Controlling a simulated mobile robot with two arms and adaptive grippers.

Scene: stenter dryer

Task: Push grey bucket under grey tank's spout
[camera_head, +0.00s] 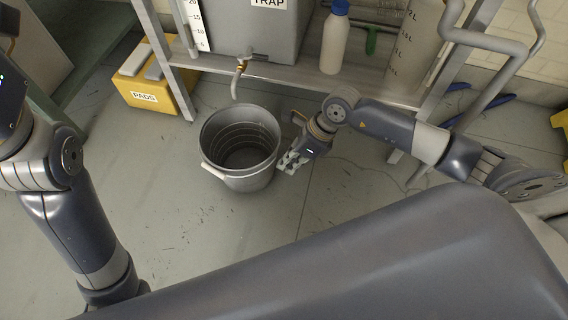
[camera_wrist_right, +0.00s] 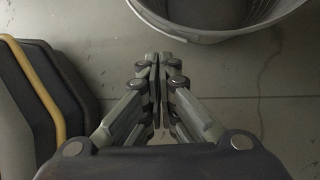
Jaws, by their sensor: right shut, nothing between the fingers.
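The grey bucket (camera_head: 240,147) stands upright and empty on the floor in the head view, with ring lines inside. The grey tank (camera_head: 258,30) marked TRAP sits on a metal stand. Its spout (camera_head: 238,78) points down just behind the bucket's back rim. My right gripper (camera_head: 287,163) is close to the bucket's right side, low down; in the head view I cannot tell whether it touches. In the right wrist view my right gripper (camera_wrist_right: 155,58) is shut and empty, and the bucket (camera_wrist_right: 215,14) shows at the top, apart from the fingertips. My left gripper is out of view.
A yellow PADS box (camera_head: 150,85) stands left of the stand (camera_head: 290,70). A white bottle (camera_head: 335,42) and a marked container (camera_head: 412,50) are on the stand. Blue-handled things (camera_head: 487,108) lie at the right. The floor left of and in front of the bucket is clear.

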